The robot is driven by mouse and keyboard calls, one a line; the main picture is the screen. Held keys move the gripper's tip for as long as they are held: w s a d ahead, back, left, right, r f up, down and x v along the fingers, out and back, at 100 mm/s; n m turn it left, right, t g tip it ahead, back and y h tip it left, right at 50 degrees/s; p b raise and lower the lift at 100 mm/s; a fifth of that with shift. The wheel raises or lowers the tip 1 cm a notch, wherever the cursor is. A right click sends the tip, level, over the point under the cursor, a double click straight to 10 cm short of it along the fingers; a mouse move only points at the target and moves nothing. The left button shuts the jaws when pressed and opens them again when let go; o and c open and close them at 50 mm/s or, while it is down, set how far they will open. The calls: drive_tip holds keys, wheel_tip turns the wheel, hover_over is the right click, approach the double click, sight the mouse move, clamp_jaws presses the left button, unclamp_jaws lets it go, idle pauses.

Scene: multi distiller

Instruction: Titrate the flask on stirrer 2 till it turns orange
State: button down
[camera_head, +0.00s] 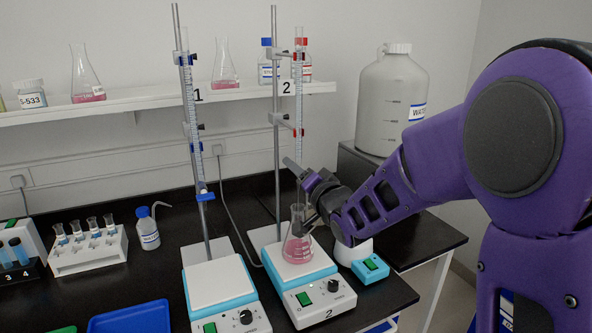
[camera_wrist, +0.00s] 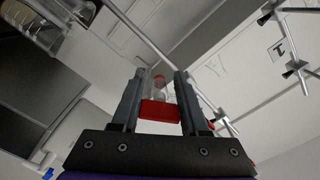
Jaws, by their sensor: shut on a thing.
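The flask (camera_head: 298,247) stands upright on stirrer 2 (camera_head: 318,290) at the lower middle of the head view, and its liquid is pink. Burette 2 (camera_head: 298,90) is held upright by red clamps on a stand, above the flask. My gripper (camera_head: 301,190) is at the lower end of this burette, just above the flask's mouth. In the wrist view my gripper (camera_wrist: 160,95) is shut on a red part (camera_wrist: 160,111), which looks like the burette's stopcock. In the head view my gripper hides the stopcock, and the burette's tip is not clear.
Burette 1 (camera_head: 190,110), with a blue stopcock (camera_head: 205,197), stands to the left above an empty stirrer (camera_head: 213,284). A white tube rack (camera_head: 88,252), wash bottle (camera_head: 147,232) and blue tray (camera_head: 130,317) lie further left. A large water carboy (camera_head: 392,100) stands behind my arm.

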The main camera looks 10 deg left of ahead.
drive_tip(key=m, duration=0.3)
drive_tip(key=shift+r+p, duration=0.25)
drive_tip(key=shift+p, duration=0.05)
drive_tip(key=shift+m, duration=0.3)
drive_tip(key=shift+r, duration=0.1)
